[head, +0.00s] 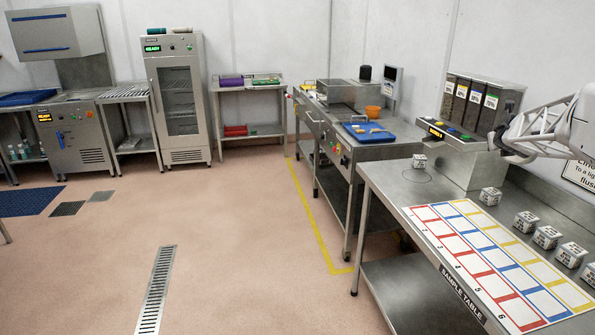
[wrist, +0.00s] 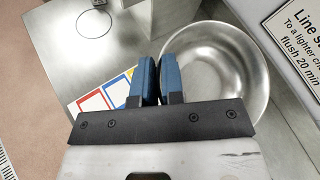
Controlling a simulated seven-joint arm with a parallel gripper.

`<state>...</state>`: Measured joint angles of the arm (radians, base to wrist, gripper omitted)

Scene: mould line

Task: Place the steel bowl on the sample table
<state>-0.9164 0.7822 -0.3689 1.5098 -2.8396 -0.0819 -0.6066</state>
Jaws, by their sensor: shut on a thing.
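The steel bowl (wrist: 222,75) is round, shiny and looks empty in the wrist view. My gripper (wrist: 158,68) has its two blue fingers close together at the bowl's left edge, shut on its rim. The bowl is over the back part of the sample table (wrist: 58,55), near the wall sign. I cannot tell whether its base touches the table. In the head view the sample table (head: 392,190) stands at the right, and my arm reaches in over its back edge. The bowl cannot be made out clearly there.
A mat with numbered red, blue and yellow boxes (head: 497,265) covers the table's front. Several labelled cubes (head: 490,196) stand behind it. A dispenser (head: 480,105) stands behind; a wall sign (wrist: 295,40) is close.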

